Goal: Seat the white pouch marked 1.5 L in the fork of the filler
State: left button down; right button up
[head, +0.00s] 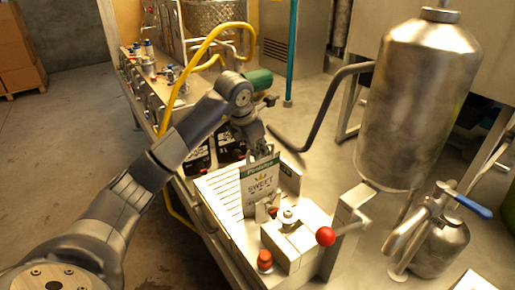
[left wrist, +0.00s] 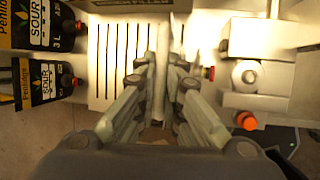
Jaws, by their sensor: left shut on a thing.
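My left gripper (head: 262,152) is shut on the top edge of a white pouch (head: 258,184) with a green band and the word SWEET. The pouch hangs upright, its printed face towards the head camera; I cannot read a volume mark. In the left wrist view the fingers (left wrist: 161,68) close on the pouch's thin edge, seen from above. The filler (head: 292,240), a pale metal block with a red-ball lever (head: 325,236), stands just in front and right of the pouch's lower end. Small metal parts overlap that end, so I cannot tell whether the pouch sits in the fork.
Black SOUR pouches (left wrist: 45,82) lie left of the gripper in the left wrist view, one marked 3 L. A slatted white plate (head: 222,190) lies beside the held pouch. A large steel tank (head: 418,105) and a dark bent pipe (head: 322,120) stand to the right.

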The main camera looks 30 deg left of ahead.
pick_arm(q)
jog(key=shift+f, duration=0.25)
jog(key=c, duration=1.6)
grip_release()
jog(key=shift+c, duration=0.2)
jog(key=shift+r, duration=0.15)
jog(key=v, duration=1.1)
jog(key=shift+s+r, duration=0.25)
jog(key=shift+r, duration=0.05)
